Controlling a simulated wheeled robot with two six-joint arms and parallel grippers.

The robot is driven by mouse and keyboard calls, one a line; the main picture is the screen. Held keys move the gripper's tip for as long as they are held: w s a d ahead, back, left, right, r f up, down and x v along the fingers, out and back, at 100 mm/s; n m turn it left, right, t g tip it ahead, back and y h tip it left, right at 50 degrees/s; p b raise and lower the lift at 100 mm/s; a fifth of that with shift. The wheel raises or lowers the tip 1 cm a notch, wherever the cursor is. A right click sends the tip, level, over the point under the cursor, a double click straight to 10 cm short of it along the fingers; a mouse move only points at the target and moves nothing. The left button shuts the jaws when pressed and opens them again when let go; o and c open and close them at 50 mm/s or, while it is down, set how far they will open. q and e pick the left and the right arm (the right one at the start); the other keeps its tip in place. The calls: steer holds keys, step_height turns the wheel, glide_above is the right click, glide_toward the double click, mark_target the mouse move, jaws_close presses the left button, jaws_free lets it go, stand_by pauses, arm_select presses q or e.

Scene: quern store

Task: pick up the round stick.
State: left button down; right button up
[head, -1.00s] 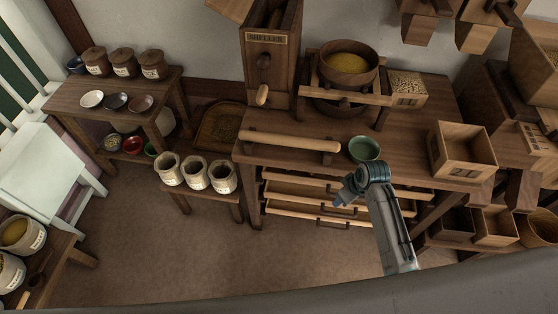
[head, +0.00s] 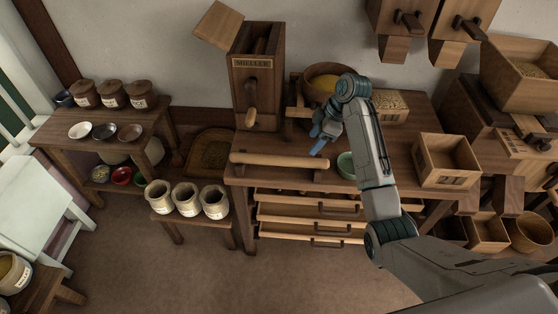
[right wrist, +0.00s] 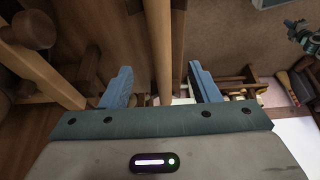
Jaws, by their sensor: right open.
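The round stick (head: 279,160) is a long, pale wooden rod. It lies along the front edge of the brown worktable (head: 295,177) in the head view. My right gripper (head: 319,142) is open and empty above and just behind the stick's right end. In the right wrist view the stick (right wrist: 159,45) runs upright in the picture between the two blue fingers of the right gripper (right wrist: 160,78), apart from both. My left gripper does not show in the head view.
A green bowl (head: 346,165) stands right of the stick, partly behind my right arm. A box labelled mixed or miller-like (head: 255,85) with a crank stands behind the stick. An open wooden box (head: 446,160) is at right. Drawers (head: 310,212) sit below the tabletop.

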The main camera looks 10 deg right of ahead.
mark_target(302, 158)
steer(key=x, duration=0.4)
steer(key=shift+f, duration=0.15)
steer(key=p+x, duration=0.2)
steer(key=x, duration=0.2)
steer(key=shift+s+d+f, duration=0.1)
steer(key=shift+f, duration=0.1)
steer(key=shift+a+f, duration=0.2)
steer(key=shift+f, duration=0.25)
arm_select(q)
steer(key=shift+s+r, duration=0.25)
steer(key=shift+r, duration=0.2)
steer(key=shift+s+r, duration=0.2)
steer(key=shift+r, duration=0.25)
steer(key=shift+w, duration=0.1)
arm_select(e)
steer(key=c, duration=1.2)
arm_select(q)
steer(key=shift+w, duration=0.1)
arm_select(e)
steer(key=shift+r, duration=0.15)
